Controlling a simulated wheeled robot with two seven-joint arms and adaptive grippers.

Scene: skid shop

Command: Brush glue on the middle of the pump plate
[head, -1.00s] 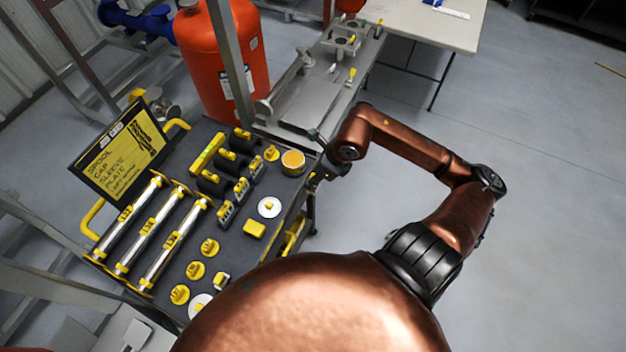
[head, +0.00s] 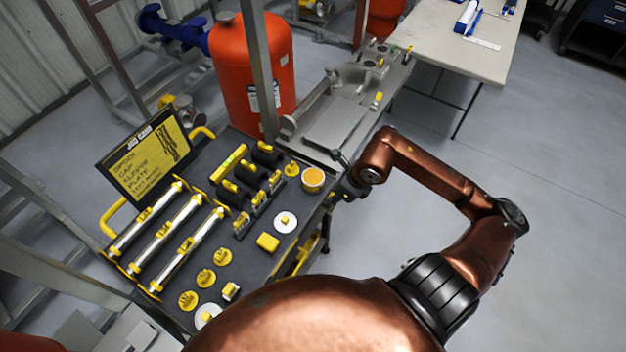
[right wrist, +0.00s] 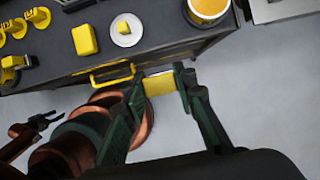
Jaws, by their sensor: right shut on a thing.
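In the head view, my right gripper (head: 343,170) is beside the right edge of the dark cart, close to a white pot with an orange-yellow top (head: 313,179), which looks like the glue pot. The right wrist view also shows the pot (right wrist: 208,8). There, the green fingers of my right gripper (right wrist: 160,84) are shut on a yellow block-like piece (right wrist: 158,84), perhaps the brush handle; no bristles show. A flat grey plate (head: 335,122) on the steel bench may be the pump plate. My left gripper (right wrist: 42,122) shows at the lower left of the right wrist view, fingers apart and empty.
The dark cart (head: 262,262) carries silver spools, yellow caps, black sleeves and a yellow sign (head: 150,160). A red tank (head: 255,75) stands behind it. A pale table (head: 455,50) is at the back. The floor to the right is clear.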

